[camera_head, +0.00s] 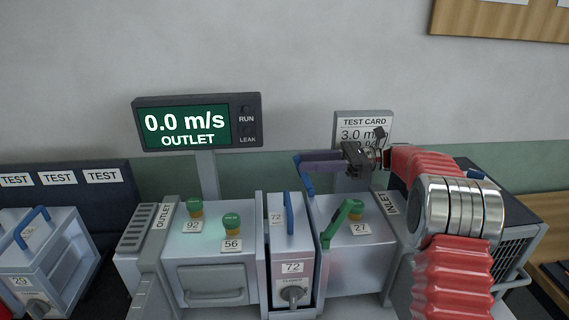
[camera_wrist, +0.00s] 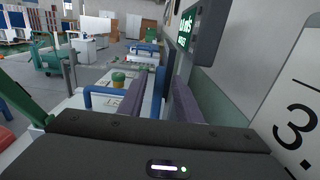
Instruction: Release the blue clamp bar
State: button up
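The blue clamp bar (camera_head: 305,178) stands raised and tilted above the bench unit in the head view, behind the box marked 72 (camera_head: 292,267). My gripper (camera_head: 303,162) reaches in from the right, with its purple fingers beside the bar's upper end. In the wrist view, a blue bar (camera_wrist: 104,90) passes by the left finger. I cannot tell whether it touches. A green clamp bar (camera_head: 340,222) is tilted up right of the box.
Green-topped knobs (camera_head: 232,224) stand on the left housing (camera_head: 210,265). A screen (camera_head: 197,122) reads 0.0 m/s OUTLET. A test card (camera_head: 364,122) stands behind my gripper, close by. Another box (camera_head: 45,262) with a blue handle sits at the far left.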

jog(key=a, duration=0.7)
jog(key=shift+s, duration=0.45)
jog(key=shift+c, duration=0.7)
grip_shut()
